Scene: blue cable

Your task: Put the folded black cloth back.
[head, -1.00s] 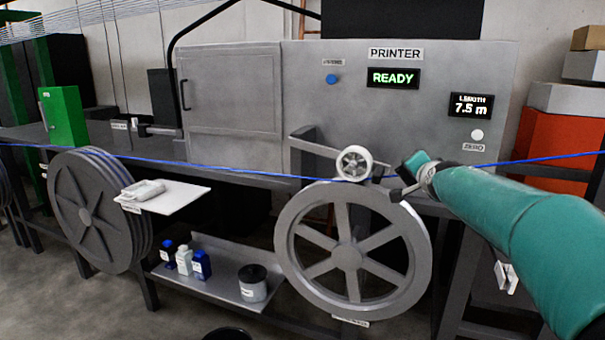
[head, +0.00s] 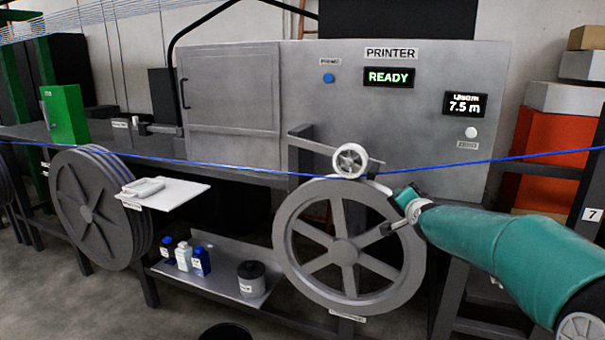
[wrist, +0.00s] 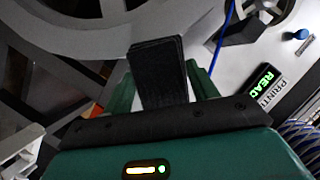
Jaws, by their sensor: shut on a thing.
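The folded black cloth (wrist: 158,72) is between the green fingers of my gripper (wrist: 162,88) in the wrist view, sticking out past them. My gripper is shut on it. In the head view my gripper (head: 396,212) is in front of the right rim of the big grey spoked wheel (head: 345,252), below the blue cable (head: 470,163). I cannot clearly make out the cloth there.
The blue cable runs across the scene, passing the small white pulley (head: 350,160). A white shelf (head: 185,192) at left bears a folded pale cloth (head: 143,188). The low tray (head: 215,270) holds several bottles and a dark-lidded tub (head: 251,279). The printer cabinet (head: 330,120) stands behind.

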